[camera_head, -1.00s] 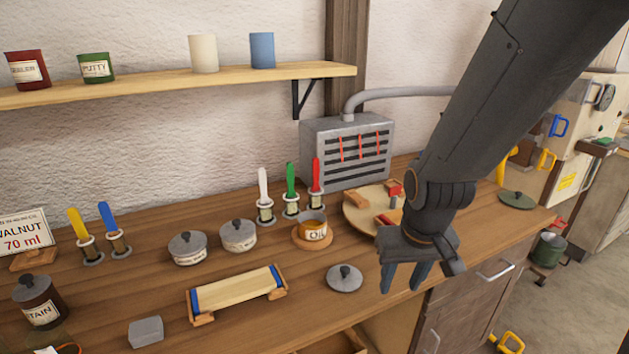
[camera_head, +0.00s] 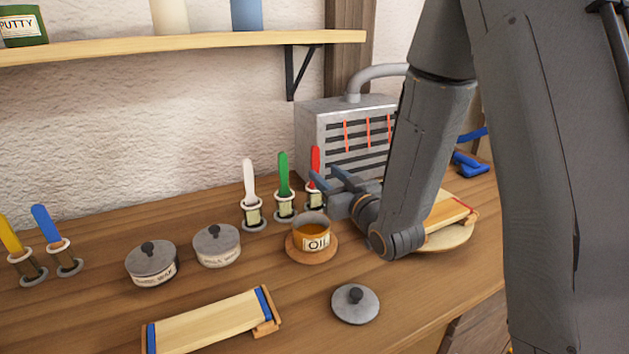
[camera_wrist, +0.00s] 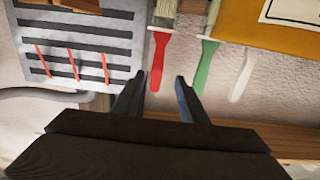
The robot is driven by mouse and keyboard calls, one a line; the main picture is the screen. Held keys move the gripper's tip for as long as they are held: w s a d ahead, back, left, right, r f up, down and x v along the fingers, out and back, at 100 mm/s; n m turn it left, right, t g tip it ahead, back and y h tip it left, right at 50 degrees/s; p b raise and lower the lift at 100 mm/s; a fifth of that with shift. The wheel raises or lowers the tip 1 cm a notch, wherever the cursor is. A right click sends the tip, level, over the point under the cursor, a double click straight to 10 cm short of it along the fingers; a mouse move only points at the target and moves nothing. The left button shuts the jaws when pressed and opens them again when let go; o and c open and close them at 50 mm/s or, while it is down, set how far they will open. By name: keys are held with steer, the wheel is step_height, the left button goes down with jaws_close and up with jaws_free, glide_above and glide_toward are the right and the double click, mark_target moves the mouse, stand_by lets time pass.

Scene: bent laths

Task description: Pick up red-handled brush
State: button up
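The red-handled brush (camera_head: 315,160) stands handle up in a round holder at the right end of a row, beside the green-handled brush (camera_head: 283,175) and white-handled brush (camera_head: 249,182). My gripper (camera_head: 325,174) is open and reaches in from the right at the red handle. In the wrist view, which looks upside down, the red-handled brush (camera_wrist: 158,60) lies ahead of my gripper (camera_wrist: 158,86), in line with the gap between the fingers. The handle's end is near fingertip level. I cannot tell whether a finger touches it.
The oil cup (camera_head: 312,232) stands just in front of the brush row. A grey slatted box (camera_head: 310,135) is behind my gripper. Two lidded tins (camera_head: 217,245), a loose lid (camera_head: 355,304) and a lath form (camera_head: 215,325) are on the bench (camera_head: 90,315).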

mark_target(316, 163)
steer(key=shift+x, duration=1.2)
steer(key=p+x, duration=0.2)
steer(key=x, duration=0.3)
steer(key=shift+w+r, duration=0.15)
steer(key=shift+w, duration=0.2)
steer(key=shift+c, duration=0.3)
steer(key=shift+d, duration=0.1)
jaws_close()
